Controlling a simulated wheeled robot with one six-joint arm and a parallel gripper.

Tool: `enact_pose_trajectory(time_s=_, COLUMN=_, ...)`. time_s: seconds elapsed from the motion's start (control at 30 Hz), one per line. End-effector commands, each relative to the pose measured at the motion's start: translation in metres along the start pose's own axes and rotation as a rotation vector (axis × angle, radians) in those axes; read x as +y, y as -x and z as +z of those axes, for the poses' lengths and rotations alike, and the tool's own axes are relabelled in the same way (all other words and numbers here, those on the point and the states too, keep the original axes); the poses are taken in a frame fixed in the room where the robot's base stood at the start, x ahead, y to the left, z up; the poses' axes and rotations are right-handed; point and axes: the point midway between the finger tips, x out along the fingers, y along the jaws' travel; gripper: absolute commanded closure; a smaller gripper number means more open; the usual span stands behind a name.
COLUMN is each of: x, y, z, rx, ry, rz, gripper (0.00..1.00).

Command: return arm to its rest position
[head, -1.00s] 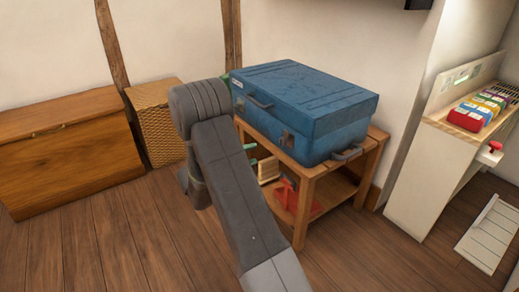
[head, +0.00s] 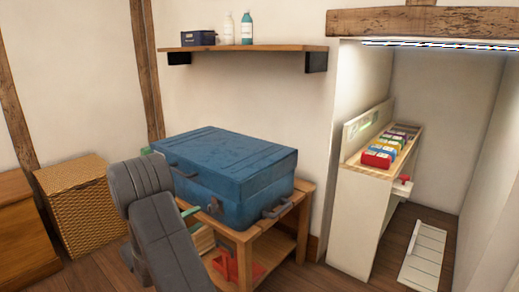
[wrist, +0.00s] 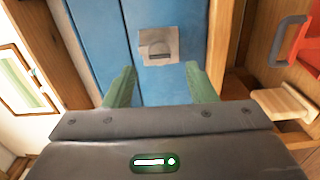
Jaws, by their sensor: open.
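My arm reaches up in the lower left of the head view, and its bulky wrist covers most of my gripper there. In the wrist view my gripper (wrist: 160,86) has two green fingers spread apart with nothing held between them. The blue case (head: 232,165) stands on a small wooden table, just beyond and to the right of my arm. In the wrist view the blue case (wrist: 103,40) fills the space past the fingers, and its grey latch (wrist: 158,46) shows between and above the fingertips. I cannot tell whether the fingers touch the case.
The wooden table (head: 283,240) has a lower shelf with a red item (head: 228,265). A wicker hamper (head: 82,205) and wooden chest (head: 22,240) stand left. A wall shelf (head: 245,48) holds bottles. Right is a white cabinet (head: 352,225) with coloured boxes; a slatted panel (head: 423,252) lies on the floor.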

Motion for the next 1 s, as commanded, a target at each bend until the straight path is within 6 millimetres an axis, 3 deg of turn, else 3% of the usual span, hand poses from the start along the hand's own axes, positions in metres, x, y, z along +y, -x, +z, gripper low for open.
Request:
enact_pose_trajectory(time_s=0.2, x=-0.002, y=-0.041, z=0.001, rx=-0.003, ry=-0.002, rz=0.0, gripper=0.49)
enact_pose_trajectory(time_s=0.4, x=-0.001, y=-0.061, z=0.0, rx=0.0, ry=-0.002, rz=0.001, gripper=0.49)
enact_pose_trajectory(time_s=0.83, x=0.001, y=-0.065, z=0.0, rx=0.001, ry=0.006, rz=0.001, gripper=0.49)
enact_pose_trajectory(time_s=1.0, x=0.001, y=-0.057, z=-0.001, rx=0.003, ry=0.0, rz=0.0, gripper=0.49)
